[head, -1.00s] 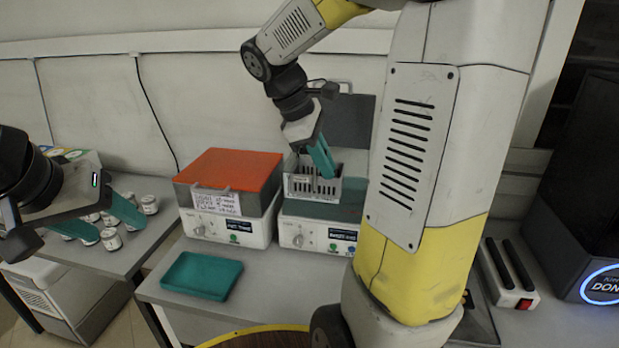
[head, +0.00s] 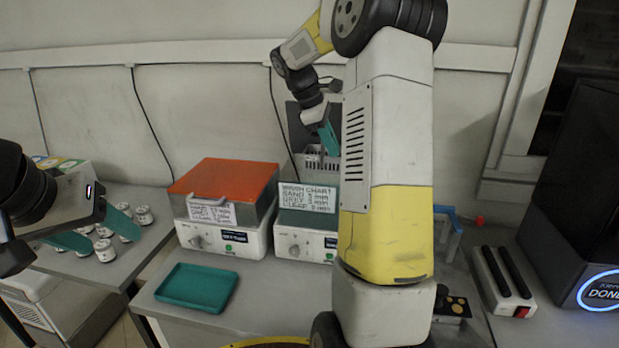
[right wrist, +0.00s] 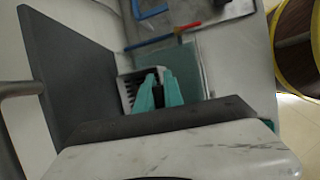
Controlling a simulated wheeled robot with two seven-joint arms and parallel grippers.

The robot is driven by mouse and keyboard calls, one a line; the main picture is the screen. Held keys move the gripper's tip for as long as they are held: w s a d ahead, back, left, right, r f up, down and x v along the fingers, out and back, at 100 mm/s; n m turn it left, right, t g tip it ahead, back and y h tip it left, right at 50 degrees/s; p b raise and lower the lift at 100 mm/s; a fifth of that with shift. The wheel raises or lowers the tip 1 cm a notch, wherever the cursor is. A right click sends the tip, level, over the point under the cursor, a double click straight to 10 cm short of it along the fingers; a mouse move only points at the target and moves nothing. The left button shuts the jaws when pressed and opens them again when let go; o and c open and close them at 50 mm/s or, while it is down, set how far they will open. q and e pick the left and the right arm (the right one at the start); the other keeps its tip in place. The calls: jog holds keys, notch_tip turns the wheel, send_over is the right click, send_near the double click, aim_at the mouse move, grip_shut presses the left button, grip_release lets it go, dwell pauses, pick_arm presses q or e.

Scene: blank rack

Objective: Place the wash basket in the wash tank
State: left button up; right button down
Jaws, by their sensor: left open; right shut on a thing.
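The wash basket (head: 320,163) is a small grey metal basket with slots. My right gripper (head: 330,142) is shut on it; in the right wrist view the teal fingertips (right wrist: 158,88) grip beside its slotted wall (right wrist: 128,92). The wash tank (head: 305,242) is the right-hand box, with a dark lid (head: 298,128) standing open behind. The basket appears over the tank's back part, behind the wash chart label (head: 308,196); whether its bottom is inside the tank I cannot tell. My left gripper (head: 100,228) is open and empty at the left, near several white jars.
A second box with an orange lid (head: 222,176) stands left of the tank. A teal tray (head: 198,287) lies in front. White jars (head: 104,250) stand on the left table. A black device (head: 590,200) and a switch block (head: 502,285) are at the right. My right arm hides part of the bench.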

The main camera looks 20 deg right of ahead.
aim_at(330, 171)
notch_tip(330, 171, down, 8)
jog(key=f, duration=0.3)
jog(key=shift+w+d, duration=0.15)
jog(key=shift+w, duration=0.15)
jog(key=shift+f, duration=0.4)
jog(key=shift+f, duration=0.25)
jog(key=c, duration=1.5)
grip_release()
jog(key=shift+o, duration=0.2)
